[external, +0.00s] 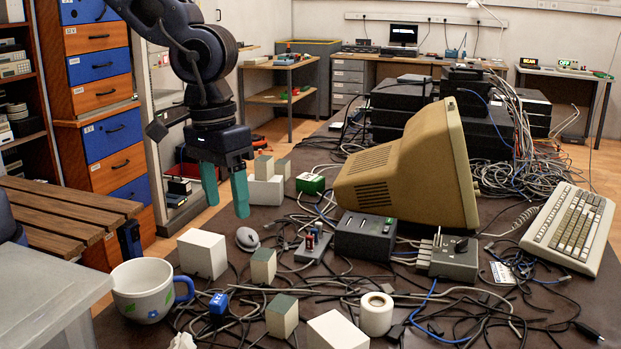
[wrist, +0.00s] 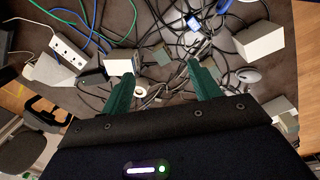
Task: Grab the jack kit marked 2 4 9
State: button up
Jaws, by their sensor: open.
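No marking 2 4 9 is readable in either view, so I cannot tell which box is the jack kit. In the external view, small pale boxes with grey-green tops include a front one (external: 282,317), a middle one (external: 263,266) and a back one (external: 264,167). Plain white boxes include one at the left (external: 203,255), one at the front (external: 338,331) and one at the back (external: 265,190). My gripper (external: 228,205) points down, open and empty, above the table. In the wrist view its fingers (wrist: 160,72) are apart, with a white box (wrist: 119,63) beyond the left fingertip.
Cables cover much of the dark table. A mug (external: 144,290), a mouse (external: 247,239), a tape roll (external: 376,314), a blue tagged item (external: 218,305) and a green box (external: 310,184) stand around. A beige monitor (external: 410,175) and a keyboard (external: 569,228) fill the right.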

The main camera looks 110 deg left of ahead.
aim_at(282, 304)
jog(key=w+a+f+n, duration=0.1)
jog(key=w+f, duration=0.1)
jog(key=f, duration=0.2)
jog(key=w+a+f+n, duration=0.1)
jog(key=w+a+f, duration=0.1)
jog(key=f, duration=0.3)
jog(key=w+a+f+n+g, duration=0.1)
jog(key=w+f+n, duration=0.1)
jog(key=f, duration=0.3)
jog(key=shift+a+f, duration=0.2)
jog(key=shift+a, duration=0.2)
notch_tip(282, 304, down, 5)
jog(key=shift+f, duration=0.2)
jog(key=shift+w+a+f, duration=0.1)
jog(key=shift+a+f, duration=0.05)
jog(key=shift+f, duration=1.2)
jog(key=shift+a+f, duration=0.1)
jog(key=shift+f, duration=1.2)
jog(key=c, duration=1.1)
